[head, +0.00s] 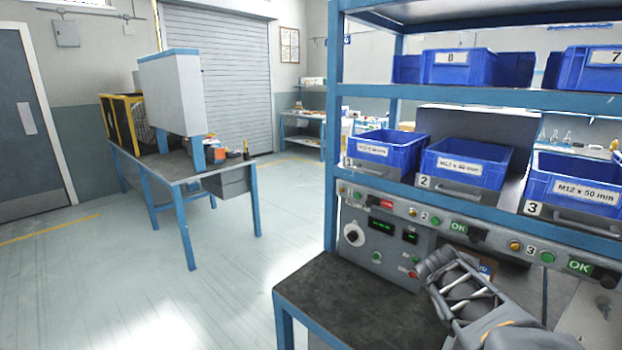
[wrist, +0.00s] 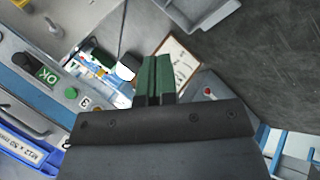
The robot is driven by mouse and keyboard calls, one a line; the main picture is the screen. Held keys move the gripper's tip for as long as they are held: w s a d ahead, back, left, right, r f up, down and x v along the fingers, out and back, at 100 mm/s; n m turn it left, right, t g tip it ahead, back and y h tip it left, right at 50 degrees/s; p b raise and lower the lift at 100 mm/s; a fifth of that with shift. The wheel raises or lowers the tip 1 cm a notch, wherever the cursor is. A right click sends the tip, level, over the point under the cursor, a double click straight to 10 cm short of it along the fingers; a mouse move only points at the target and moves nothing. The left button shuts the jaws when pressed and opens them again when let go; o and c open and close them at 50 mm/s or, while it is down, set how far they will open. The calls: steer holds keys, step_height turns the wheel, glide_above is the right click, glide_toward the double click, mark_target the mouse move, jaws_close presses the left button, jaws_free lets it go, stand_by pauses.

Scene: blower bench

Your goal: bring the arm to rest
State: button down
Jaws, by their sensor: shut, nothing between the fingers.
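My gripper (wrist: 157,80) shows in the wrist view with its two green-faced fingers pressed together and nothing between them. In the head view, my arm (head: 464,290) is at the lower right, over the dark bench top and in front of the control panel (head: 385,238). The fingers cannot be made out in the head view. In the wrist view, the panel with its green button and OK label (wrist: 48,74) is to the left of the fingers.
A shelf rack with blue bins (head: 470,160) stands above the bench (head: 345,300). Its blue post (head: 332,120) is left of the panel. Another table (head: 180,172) with a grey machine stands at the left. The floor between is clear.

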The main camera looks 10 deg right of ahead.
steer(key=s+a+r+n+t+y+p, duration=0.1)
steer(key=a+r+y+p, duration=0.1)
steer(key=a, duration=0.8)
steer(key=s+a+r+n+t+y+p, duration=0.1)
steer(key=a+y+p, duration=0.4)
steer(key=a, duration=0.6)
steer(key=shift+s+r+t+p, duration=0.3)
steer(key=shift+r+t+p, duration=0.1)
steer(key=shift+t, duration=0.1)
